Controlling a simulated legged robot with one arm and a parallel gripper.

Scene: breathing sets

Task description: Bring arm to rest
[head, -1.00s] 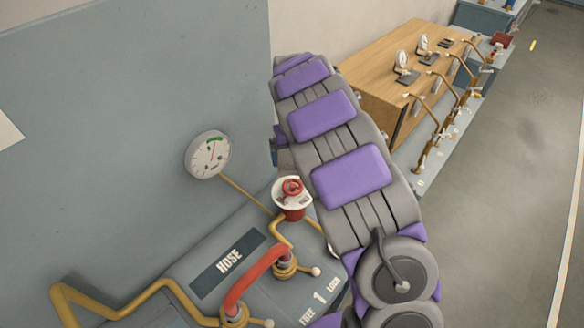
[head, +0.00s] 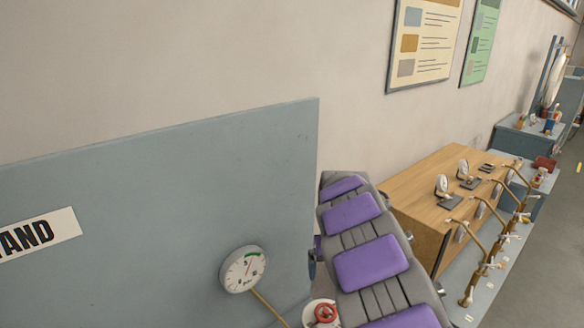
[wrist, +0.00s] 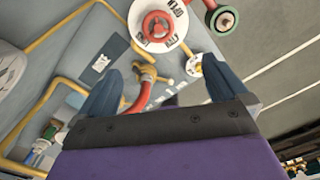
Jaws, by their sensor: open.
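My arm, grey with purple pads, rises from the bottom right of centre in the head view; its gripper end is not visible there. In the wrist view my gripper (wrist: 163,92) is open, its two dark blue fingers apart with nothing held between them. Beyond the fingers are a red hose (wrist: 143,92) on a brass fitting and a white disc with a red handwheel (wrist: 158,25). The handwheel also shows at the bottom edge of the head view (head: 325,312), beside my arm.
A grey panel (head: 150,190) with a round gauge (head: 243,269) stands left of my arm. A wooden cabinet (head: 425,195) and a bench with several brass pipes (head: 485,260) stand right. Open floor (head: 550,270) lies at the far right.

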